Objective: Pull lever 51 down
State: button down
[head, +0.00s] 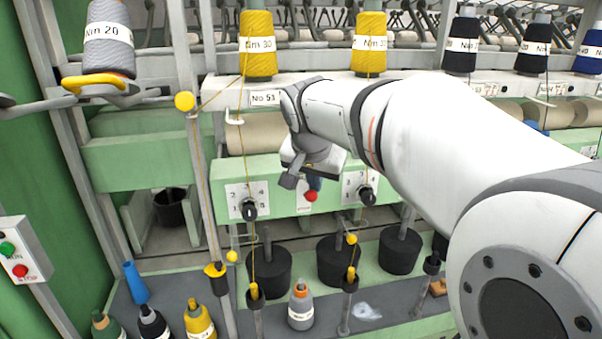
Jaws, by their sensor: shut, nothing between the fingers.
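A label "No 51" (265,98) is on the white rail, left of my wrist. Below it, the green panel carries a number plate with a black knob (249,210). A short blue piece with a red ball end (310,196) sticks out between this plate and the one to its right. It looks like a lever, but no number on it is readable. My gripper (290,181) hangs in front of the panel, just above and left of the red ball. Its fingers look shut and empty. The wrist partly hides the panel, and I cannot tell whether the fingers touch the lever.
Yellow thread bobbins (258,45) stand above the rail, with threads running down. Black cylinders (269,268) and thin posts stand below the panel. Small cones (200,322) stand at the lower left. A switch box (18,258) is at the left edge.

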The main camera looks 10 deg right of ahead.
jog(key=shift+f+b, duration=0.15)
jog(key=shift+b, duration=0.25)
jog(key=shift+s+t+b, duration=0.15)
jog(key=shift+t+b, duration=0.15)
jog(key=shift+b, duration=0.35)
